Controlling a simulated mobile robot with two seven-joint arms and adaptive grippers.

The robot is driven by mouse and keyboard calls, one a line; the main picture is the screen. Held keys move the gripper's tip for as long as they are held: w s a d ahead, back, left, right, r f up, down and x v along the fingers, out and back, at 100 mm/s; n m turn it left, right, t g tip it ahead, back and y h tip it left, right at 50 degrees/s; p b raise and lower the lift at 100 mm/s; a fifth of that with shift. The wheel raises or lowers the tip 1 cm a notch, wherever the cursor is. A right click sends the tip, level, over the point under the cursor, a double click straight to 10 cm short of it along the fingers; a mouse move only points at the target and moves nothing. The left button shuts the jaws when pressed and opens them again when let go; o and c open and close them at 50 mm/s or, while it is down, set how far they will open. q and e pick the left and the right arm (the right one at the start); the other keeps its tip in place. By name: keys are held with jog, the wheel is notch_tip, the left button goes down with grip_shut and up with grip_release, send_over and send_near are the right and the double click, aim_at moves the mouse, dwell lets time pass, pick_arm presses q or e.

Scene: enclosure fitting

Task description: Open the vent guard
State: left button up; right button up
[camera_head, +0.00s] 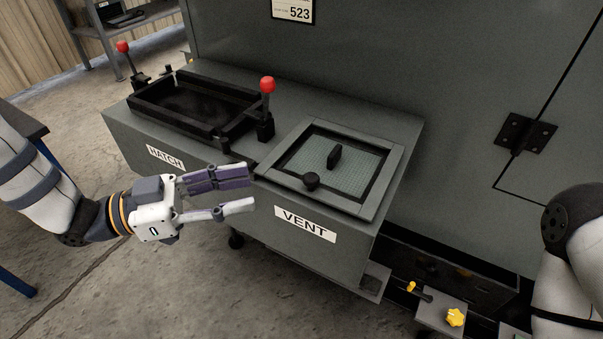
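The vent guard (309,157) is a square panel with a greenish mesh, set in a raised grey frame (377,200) on the cabinet's top, above the VENT label (305,224). It lies flat in its frame. A dark upright handle (334,157) stands at its middle, and a black round knob (311,181) sits at its front edge. My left gripper (250,192) is open and empty, left of the vent and in front of the cabinet's front face. Its fingers point right. My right gripper is out of view; only part of my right arm shows at the right edge.
A black-framed hatch (196,105) lies left of the vent, with red-knobbed levers (267,92) and (127,55) standing beside it. A tall grey enclosure wall (420,60) rises behind. Yellow-knobbed fittings (455,317) sit low at the right. The floor in front is clear.

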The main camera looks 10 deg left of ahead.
aim_at(302, 191)
pick_arm(q)
jog(key=x, duration=1)
jog(key=shift+d+b, duration=0.25)
jog(key=shift+b, duration=0.05)
grip_shut()
